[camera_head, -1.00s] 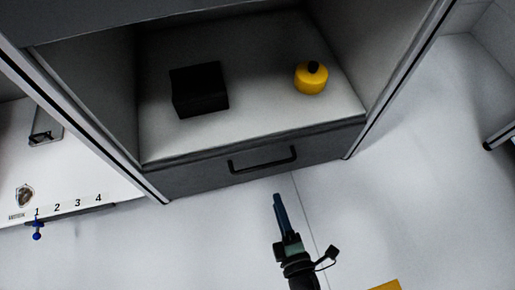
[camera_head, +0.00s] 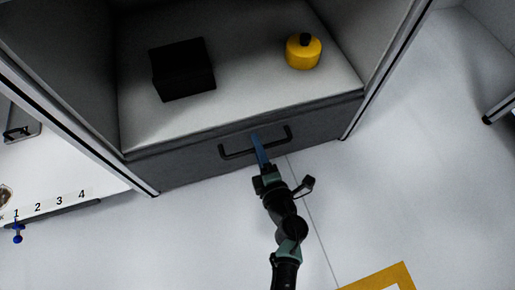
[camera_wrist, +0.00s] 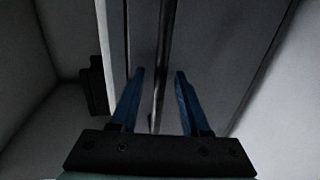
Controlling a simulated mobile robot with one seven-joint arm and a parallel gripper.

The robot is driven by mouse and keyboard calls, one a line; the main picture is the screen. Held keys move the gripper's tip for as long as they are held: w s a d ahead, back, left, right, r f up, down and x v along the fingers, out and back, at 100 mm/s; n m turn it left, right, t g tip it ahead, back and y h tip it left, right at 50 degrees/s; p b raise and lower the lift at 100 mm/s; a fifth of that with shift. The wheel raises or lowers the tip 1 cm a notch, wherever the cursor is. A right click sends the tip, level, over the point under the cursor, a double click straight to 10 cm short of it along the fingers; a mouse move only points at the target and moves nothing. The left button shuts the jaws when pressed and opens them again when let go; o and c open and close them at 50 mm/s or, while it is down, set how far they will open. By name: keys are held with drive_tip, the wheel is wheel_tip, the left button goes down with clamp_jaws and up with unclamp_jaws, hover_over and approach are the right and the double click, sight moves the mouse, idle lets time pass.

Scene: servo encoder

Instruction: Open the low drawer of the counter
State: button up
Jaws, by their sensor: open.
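The counter's low drawer (camera_head: 185,172) is a dark grey front under the open shelf and looks closed. Its black bar handle (camera_head: 238,155) runs across the front. My gripper (camera_head: 258,142) has its blue fingers at the middle of the handle. In the wrist view my gripper (camera_wrist: 160,74) is open, with one blue finger on each side of a long dark bar, which looks like the handle (camera_wrist: 162,70). I cannot tell whether either finger touches it.
A black box (camera_head: 183,70) and a yellow round container (camera_head: 303,52) stand on the shelf (camera_head: 240,85) above the drawer. A white board with numbers (camera_head: 60,200) is at the left. The pale floor (camera_head: 380,200) in front is clear, with a yellow-edged marking (camera_head: 385,278) at the bottom.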

drive_tip(key=shift+w, duration=0.1)
clamp_jaws()
idle(1.4)
